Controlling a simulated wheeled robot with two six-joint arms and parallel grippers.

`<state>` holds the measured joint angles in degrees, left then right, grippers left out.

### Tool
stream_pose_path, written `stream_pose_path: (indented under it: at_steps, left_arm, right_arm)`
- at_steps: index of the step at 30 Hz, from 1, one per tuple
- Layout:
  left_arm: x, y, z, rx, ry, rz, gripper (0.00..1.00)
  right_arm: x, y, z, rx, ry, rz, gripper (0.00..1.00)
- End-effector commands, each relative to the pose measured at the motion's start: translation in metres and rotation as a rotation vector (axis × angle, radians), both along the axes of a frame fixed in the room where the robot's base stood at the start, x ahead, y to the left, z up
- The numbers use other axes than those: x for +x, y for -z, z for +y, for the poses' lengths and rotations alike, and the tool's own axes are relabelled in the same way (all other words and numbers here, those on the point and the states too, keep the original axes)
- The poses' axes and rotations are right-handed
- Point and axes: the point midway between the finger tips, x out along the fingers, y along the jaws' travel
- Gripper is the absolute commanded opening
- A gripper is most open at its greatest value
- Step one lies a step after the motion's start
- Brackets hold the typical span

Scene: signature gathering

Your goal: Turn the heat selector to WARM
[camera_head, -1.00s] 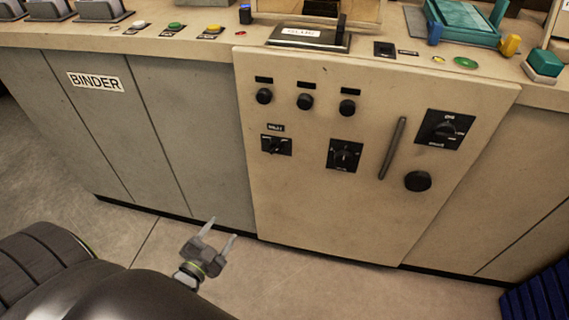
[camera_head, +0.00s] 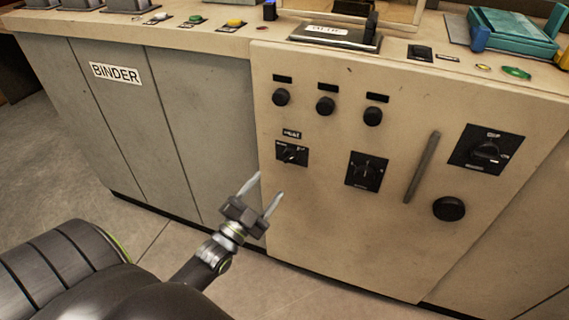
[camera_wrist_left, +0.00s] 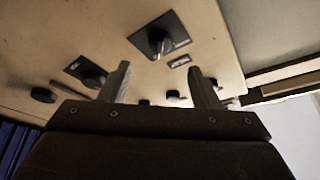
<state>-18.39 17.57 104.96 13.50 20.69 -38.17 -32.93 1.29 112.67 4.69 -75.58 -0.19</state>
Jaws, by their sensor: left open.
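The heat selector (camera_head: 292,155) is a small dark rotary knob on a black plate at the left of the beige panel, under a small label that seems to read HEAT. Its pointer setting is too small to read. In the left wrist view the selector (camera_wrist_left: 160,38) shows inverted, with its label below it, beyond the fingertips. My left gripper (camera_head: 265,188) is open and empty, below and slightly left of the selector and apart from it. Its two fingers also frame the left wrist view (camera_wrist_left: 160,70). My right gripper is not in view.
The beige panel (camera_head: 330,225) also bears a middle selector (camera_head: 366,171), a larger selector (camera_head: 487,150), a slanted bar handle (camera_head: 422,167), a round black knob (camera_head: 449,208) and three upper knobs. Grey BINDER doors (camera_head: 120,120) stand left. A counter with buttons runs above.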

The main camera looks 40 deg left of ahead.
Motion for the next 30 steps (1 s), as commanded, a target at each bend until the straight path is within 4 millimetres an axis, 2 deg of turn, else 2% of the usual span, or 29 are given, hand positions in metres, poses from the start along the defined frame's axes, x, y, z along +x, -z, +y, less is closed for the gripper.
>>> stream_pose_path:
  at_steps: [1,6,12,18,26,30]
  left_arm:
    - [0.011,-0.005,0.000,-0.001,0.001,-0.004,0.56]
    - [0.043,-0.014,-0.001,0.000,0.001,-0.004,0.56]
    - [0.071,-0.022,-0.002,0.000,0.001,-0.001,0.56]
    - [0.083,-0.025,-0.002,0.000,0.000,0.001,0.56]
    - [0.084,-0.025,-0.002,0.000,0.000,0.001,0.56]
    - [0.084,-0.025,-0.002,0.000,0.000,0.001,0.41]
  right_arm:
    - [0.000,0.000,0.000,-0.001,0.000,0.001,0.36]
    - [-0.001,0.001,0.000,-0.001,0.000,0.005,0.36]
    - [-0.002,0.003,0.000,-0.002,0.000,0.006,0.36]
    - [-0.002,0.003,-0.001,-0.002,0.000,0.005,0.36]
    - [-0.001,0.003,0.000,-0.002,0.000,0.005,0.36]
    - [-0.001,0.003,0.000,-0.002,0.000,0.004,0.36]
